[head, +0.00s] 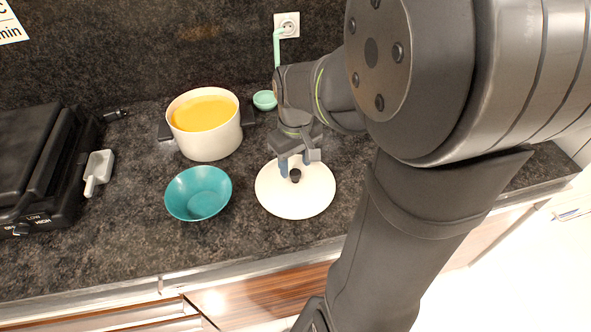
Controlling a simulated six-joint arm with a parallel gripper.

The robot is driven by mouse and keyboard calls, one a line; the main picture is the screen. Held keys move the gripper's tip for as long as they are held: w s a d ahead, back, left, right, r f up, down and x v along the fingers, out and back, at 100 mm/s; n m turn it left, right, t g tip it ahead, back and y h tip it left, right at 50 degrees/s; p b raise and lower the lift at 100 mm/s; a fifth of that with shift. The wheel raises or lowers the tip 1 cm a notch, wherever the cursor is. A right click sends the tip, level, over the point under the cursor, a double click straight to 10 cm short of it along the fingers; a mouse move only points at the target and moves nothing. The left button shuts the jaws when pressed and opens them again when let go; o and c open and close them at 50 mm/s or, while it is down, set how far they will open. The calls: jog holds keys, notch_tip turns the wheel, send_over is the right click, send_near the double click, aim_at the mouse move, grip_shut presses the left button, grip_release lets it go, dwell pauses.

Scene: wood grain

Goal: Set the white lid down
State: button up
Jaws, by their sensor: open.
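The white lid (296,203) is a round disc with a small dark knob (295,175) in its middle. It appears to lie flat on the dark stone counter, right of the teal bowl. My gripper (295,168) is above the lid at the knob, with its fingers open on either side of it. Whether the fingers touch the knob cannot be told. The far edge of the lid is partly hidden by my gripper.
A white pot (208,143) with orange contents and dark handles stands behind the teal bowl (198,193). A small green bowl (264,100) sits near the wall. A black appliance (40,165) and a white scoop-like object (98,170) are at left. The counter's front edge is close.

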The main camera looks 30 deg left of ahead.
aim_at(295, 172)
notch_tip(295, 172, up, 8)
jog(key=shift+r, duration=0.25)
jog(key=shift+f, duration=0.15)
notch_tip(295, 172, down, 12)
jog(key=shift+r, duration=2)
